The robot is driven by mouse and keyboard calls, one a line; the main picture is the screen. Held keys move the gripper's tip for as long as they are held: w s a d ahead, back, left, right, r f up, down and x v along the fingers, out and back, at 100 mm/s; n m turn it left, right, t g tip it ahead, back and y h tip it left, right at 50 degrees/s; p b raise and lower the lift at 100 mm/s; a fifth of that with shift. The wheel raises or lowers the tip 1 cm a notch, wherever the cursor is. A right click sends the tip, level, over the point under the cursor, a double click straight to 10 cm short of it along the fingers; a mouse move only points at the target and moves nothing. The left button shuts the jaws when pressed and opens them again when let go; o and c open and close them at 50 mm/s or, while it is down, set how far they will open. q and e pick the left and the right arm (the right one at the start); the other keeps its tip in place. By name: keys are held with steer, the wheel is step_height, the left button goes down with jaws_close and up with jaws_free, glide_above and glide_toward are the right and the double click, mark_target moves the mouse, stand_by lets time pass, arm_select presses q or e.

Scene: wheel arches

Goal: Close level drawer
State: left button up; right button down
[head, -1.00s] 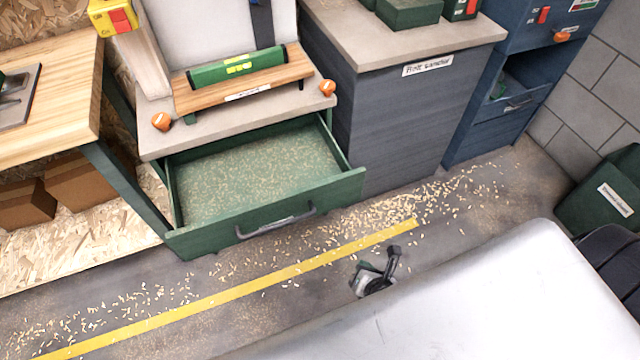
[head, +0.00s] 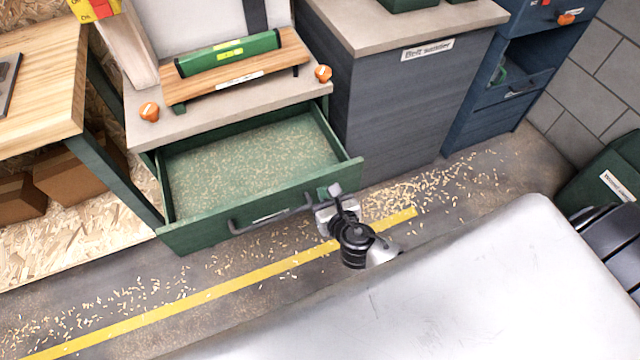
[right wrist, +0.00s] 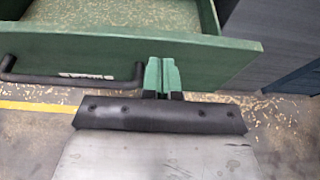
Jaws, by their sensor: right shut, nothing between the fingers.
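The level drawer (head: 192,234) is a green drawer, pulled open, below the bench top that carries the green level (head: 228,53). Its floor is covered with pale shavings, and its front has a dark bar handle (head: 270,216). My right gripper (head: 335,191) is shut and empty at the right part of the drawer front, just right of the handle. In the right wrist view its green fingertips (right wrist: 161,74) point at the drawer front (right wrist: 70,45); I cannot tell whether they touch it. My left gripper is not in view.
A grey cabinet (head: 395,125) labelled "Belt sander" stands right of the drawer, with a blue cabinet (head: 490,120) beyond it. A wooden table (head: 45,110) is at left. Shavings and a yellow line (head: 190,303) mark the floor before the drawer.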

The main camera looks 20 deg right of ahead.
mark_target(316, 179)
steer(key=shift+w, duration=1.5)
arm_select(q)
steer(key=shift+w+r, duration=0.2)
